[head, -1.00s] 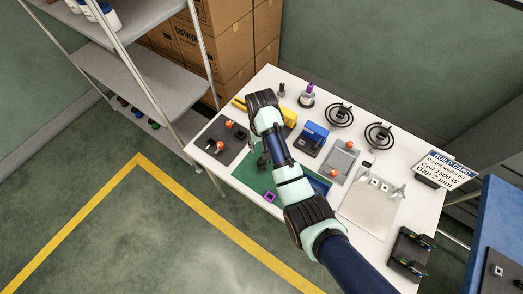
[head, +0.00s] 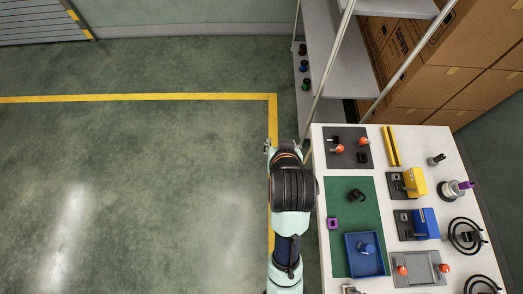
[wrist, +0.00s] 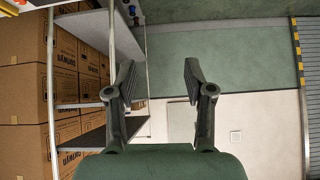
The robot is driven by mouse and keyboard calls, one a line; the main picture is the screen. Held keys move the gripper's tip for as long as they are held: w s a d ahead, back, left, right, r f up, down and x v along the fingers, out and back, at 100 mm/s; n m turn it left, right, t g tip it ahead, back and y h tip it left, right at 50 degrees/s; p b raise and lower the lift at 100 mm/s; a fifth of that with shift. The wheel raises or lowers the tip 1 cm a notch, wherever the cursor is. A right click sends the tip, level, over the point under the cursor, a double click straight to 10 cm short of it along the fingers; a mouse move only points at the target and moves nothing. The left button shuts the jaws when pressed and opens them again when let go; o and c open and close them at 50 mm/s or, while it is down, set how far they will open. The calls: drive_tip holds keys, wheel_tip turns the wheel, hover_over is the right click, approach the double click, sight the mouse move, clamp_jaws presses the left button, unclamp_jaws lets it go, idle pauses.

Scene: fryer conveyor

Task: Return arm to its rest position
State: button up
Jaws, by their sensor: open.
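My gripper (wrist: 158,78) is open and empty in the wrist view, with its two dark fingers spread wide and nothing between them. In the head view my gripper (head: 284,147) shows at the far end of my arm, left of the white table (head: 325,268) and beyond its left edge, over the floor. Its fingers are small and partly hidden behind my wrist there. No part on the table touches it.
The table holds a green mat (head: 345,195), a blue tray (head: 350,268), a yellow block (head: 416,181), a blue block (head: 428,223) and dark coils (head: 465,236). A shelf rack (head: 340,80) and cardboard boxes (head: 440,60) stand behind. Open floor (head: 130,190) lies left.

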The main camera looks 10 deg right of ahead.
drive_tip(key=s+a+r+n+t+y, duration=0.25)
drive_tip(key=s+a+r+t, duration=0.2)
drive_tip(key=a+r, duration=0.6)
wheel_tip(320, 180, up, 18)
drive_tip(key=a+p, duration=0.1)
drive_tip(key=p, duration=1.8)
drive_tip(key=shift+n+p, duration=0.3)
drive_tip(key=shift+n, duration=0.15)
drive_tip(key=shift+w+g, duration=0.1)
drive_tip(key=shift+g, duration=0.15)
